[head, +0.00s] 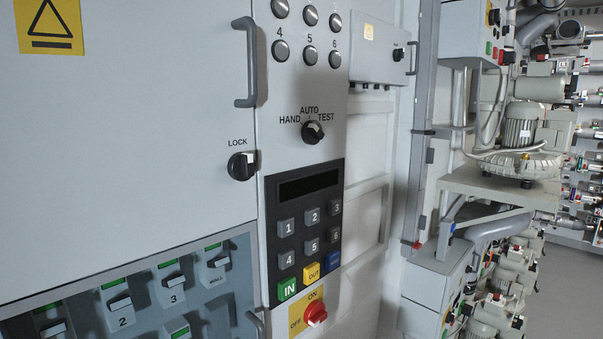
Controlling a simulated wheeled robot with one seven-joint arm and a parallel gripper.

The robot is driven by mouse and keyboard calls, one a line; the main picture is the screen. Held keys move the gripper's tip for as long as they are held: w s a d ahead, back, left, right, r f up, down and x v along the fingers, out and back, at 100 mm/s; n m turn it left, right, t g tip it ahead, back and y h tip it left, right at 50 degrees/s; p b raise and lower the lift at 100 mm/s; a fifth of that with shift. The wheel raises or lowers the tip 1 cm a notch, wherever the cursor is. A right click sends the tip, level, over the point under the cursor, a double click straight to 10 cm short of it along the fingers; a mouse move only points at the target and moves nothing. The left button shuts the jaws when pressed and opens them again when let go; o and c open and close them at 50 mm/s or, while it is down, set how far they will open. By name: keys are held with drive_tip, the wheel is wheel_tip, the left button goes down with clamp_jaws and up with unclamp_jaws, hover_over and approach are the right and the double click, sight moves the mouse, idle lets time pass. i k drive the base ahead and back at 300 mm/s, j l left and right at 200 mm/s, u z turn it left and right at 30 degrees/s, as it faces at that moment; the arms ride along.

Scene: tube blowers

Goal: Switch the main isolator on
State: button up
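The main isolator appears to be the red rotary knob (315,314) on a yellow plate (299,304), low on the narrow right-hand panel of the grey cabinet. The plate reads ON above the knob and OFF to its left. I cannot tell for sure which word the knob points to. The lower edge of the plate is close to the bottom of the picture. My gripper is not in view.
Above the isolator is a keypad (305,232) with coloured keys. A HAND/AUTO/TEST selector (313,132), a LOCK knob (242,166) and a door handle (245,62) stick out. Numbered breakers (120,302) sit lower left. Blower machinery (522,126) stands at right.

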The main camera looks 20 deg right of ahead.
sight(315, 314)
drive_tip(key=l+u, duration=0.2)
drive_tip(key=u, duration=0.2)
drive_tip(key=k+l+u, duration=0.1)
drive_tip(key=u, duration=0.25)
drive_tip(key=k+l+u, duration=0.1)
drive_tip(key=u, duration=0.3)
drive_tip(key=k+l+u, duration=0.15)
drive_tip(key=u, duration=0.2)
